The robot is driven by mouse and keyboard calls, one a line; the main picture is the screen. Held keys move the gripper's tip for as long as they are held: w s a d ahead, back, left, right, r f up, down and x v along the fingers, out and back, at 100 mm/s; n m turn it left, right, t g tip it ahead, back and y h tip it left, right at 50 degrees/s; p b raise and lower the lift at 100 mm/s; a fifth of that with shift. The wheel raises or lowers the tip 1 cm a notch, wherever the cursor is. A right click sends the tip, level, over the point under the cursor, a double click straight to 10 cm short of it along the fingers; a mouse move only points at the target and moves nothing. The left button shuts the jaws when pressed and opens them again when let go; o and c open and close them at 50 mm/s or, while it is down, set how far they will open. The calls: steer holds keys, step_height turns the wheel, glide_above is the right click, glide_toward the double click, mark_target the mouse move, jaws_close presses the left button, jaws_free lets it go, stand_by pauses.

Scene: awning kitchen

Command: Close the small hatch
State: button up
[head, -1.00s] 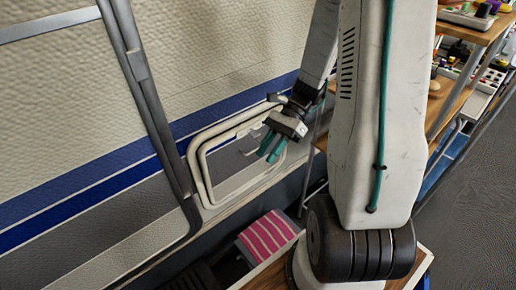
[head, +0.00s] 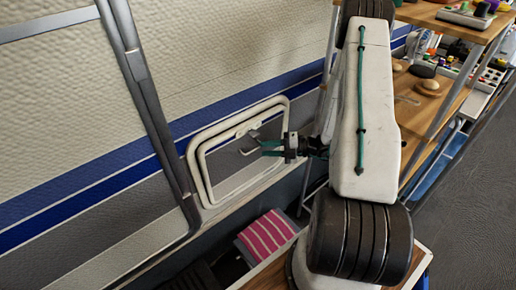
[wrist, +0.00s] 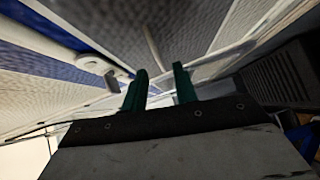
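The small hatch (head: 203,172) is a rounded white double frame around a grey panel, low on the caravan wall in the head view. A small grey latch-like piece (head: 254,134) shows near its upper edge. I cannot tell exactly how far the panel stands from its frame. My gripper (head: 266,148) is in front of the hatch's right half, its teal fingers pointing left. In the wrist view my gripper (wrist: 160,82) has its two fingers apart with nothing between them. Contact with the hatch cannot be made out.
A dark metal post (head: 150,100) stands left of the hatch. A pink striped cloth (head: 265,233) lies below it. Wooden shelves (head: 428,105) with several small objects stand to the right. Open dark floor (head: 470,200) lies at the far right.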

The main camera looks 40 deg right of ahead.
mark_target(256, 149)
steer(key=shift+x, duration=2.65)
jaws_close()
steer(key=shift+w+r, duration=0.2)
steer(key=shift+w, duration=0.65)
jaws_free()
steer(key=shift+w, duration=0.1)
steer(key=f+v, duration=0.1)
steer(key=v, duration=0.6)
steer(key=shift+s+d+r, duration=0.3)
steer(key=shift+d+r, duration=0.05)
steer(key=shift+r, duration=0.2)
